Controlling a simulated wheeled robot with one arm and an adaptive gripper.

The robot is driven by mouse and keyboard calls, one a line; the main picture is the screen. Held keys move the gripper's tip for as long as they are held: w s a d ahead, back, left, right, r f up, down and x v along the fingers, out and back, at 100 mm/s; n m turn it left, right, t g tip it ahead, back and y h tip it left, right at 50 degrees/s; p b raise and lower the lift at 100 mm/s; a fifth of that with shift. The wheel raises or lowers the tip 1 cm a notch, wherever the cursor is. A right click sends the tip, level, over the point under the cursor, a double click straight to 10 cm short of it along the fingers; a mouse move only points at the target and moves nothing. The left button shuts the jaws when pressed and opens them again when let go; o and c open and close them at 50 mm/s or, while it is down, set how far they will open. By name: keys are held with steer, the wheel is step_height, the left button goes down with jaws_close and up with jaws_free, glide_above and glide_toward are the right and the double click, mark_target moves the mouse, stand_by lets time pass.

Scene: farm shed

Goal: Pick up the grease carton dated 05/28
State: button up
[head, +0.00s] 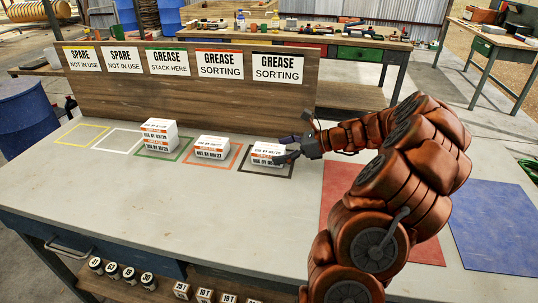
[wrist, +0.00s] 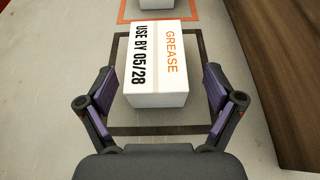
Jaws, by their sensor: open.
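The grease carton dated 05/28 (wrist: 157,65) is a white box that reads "GREASE" and "USE BY 05/28" in the wrist view. It sits inside the black square outline (wrist: 203,125) on the table. In the head view the same carton (head: 266,160) is below the black-striped "GREASE SORTING" sign. My gripper (wrist: 160,108) is open and empty in the wrist view. Its fingers are on either side of the carton's near end, with gaps, and do not visibly grip it. In the head view my gripper (head: 296,149) is at the carton's right side and partly hides it.
Another carton (head: 212,147) sits in the orange outline to the left. Stacked cartons (head: 159,135) stand in the green outline. A wooden sign board (head: 190,95) rises behind them. The yellow (head: 82,135) and white (head: 118,139) outlines are empty. Red (head: 340,190) and blue (head: 492,225) areas lie right.

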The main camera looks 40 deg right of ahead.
mark_target(270, 152)
steer(key=x, duration=0.3)
steer(key=shift+a+f, duration=0.15)
steer(key=shift+a, duration=0.1)
steer(key=c, duration=1.2)
steer(key=shift+c, duration=0.2)
